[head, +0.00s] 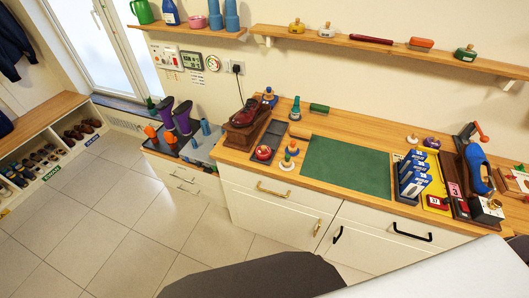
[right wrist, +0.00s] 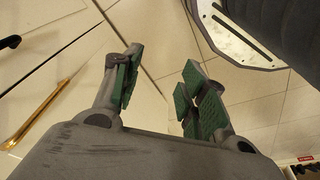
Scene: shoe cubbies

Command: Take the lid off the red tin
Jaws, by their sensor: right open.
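A small round red tin (head: 263,153) sits near the front of a dark shallow tray (head: 268,138) on the wooden worktop, left of the green mat. Something lighter shows on its top, but it is too small to tell how the lid sits. My right gripper (right wrist: 164,72) is open and empty in the right wrist view, above the tiled floor in front of the drawers. It does not show in the head view, so it is well away from the tin. My left gripper is in neither view.
The green mat (head: 346,168) is bare. A brown shoe on a wooden block (head: 241,130) stands left of the tray. Small knobbed items (head: 288,161) stand close to its right. Blue boxes (head: 411,178) and a blue-handled device (head: 478,168) crowd the right end. A shelf (head: 380,47) hangs above.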

